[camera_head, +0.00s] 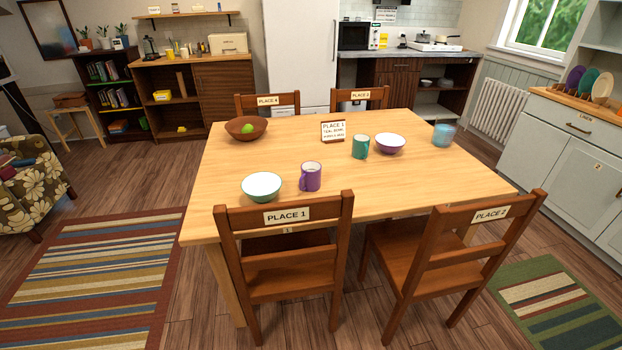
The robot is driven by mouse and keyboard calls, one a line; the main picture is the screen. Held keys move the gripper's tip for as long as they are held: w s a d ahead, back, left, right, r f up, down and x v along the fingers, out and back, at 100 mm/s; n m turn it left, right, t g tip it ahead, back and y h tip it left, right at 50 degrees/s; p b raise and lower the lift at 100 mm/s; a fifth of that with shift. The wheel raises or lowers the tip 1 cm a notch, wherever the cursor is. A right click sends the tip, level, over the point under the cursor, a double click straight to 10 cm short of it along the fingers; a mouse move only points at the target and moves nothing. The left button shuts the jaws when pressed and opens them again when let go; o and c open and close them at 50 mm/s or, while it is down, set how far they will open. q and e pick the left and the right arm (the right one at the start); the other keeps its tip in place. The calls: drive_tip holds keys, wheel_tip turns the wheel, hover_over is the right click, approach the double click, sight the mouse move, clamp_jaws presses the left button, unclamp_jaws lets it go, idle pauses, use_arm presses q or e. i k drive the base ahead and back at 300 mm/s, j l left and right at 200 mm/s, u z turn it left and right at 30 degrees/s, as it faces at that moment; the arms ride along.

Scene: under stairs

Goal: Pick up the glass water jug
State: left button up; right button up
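A bluish see-through vessel (444,134), which looks like the glass water jug, stands upright near the right edge of the wooden dining table (400,185). No handle can be made out on it at this size. Neither of my grippers shows in the head view.
On the table are a purple bowl (390,143), a teal mug (360,147), a purple mug (311,177), a teal-and-white bowl (261,186), a wooden bowl (246,128) and a sign (333,131). Chairs (288,250) block its near side, including one marked PLACE 2 (489,214).

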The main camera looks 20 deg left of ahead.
sight(447, 123)
drive_tip(key=i+l+z, duration=0.1)
drive_tip(key=l, duration=0.2)
drive_tip(key=i+l+z, duration=0.4)
drive_tip(key=l+z, duration=0.15)
drive_tip(key=i+l+z, duration=0.6)
drive_tip(key=l+z, duration=0.15)
drive_tip(key=i+l+z, duration=0.15)
drive_tip(key=i+z, duration=0.25)
drive_tip(key=i+u, duration=0.1)
drive_tip(key=i, duration=0.4)
drive_tip(key=i+l, duration=0.2)
drive_tip(key=i, duration=0.3)
drive_tip(key=i+l+u, duration=0.15)
drive_tip(key=i, duration=0.3)
drive_tip(key=i+j+u, duration=0.25)
drive_tip(key=u, duration=0.15)
drive_tip(key=i+j+u, duration=0.1)
drive_tip(key=i+u, duration=1)
drive_tip(key=u, duration=0.2)
drive_tip(key=i+l+u, duration=0.25)
drive_tip(key=u, duration=0.15)
drive_tip(key=i+l+u, duration=0.4)
drive_tip(key=k+j, duration=0.05)
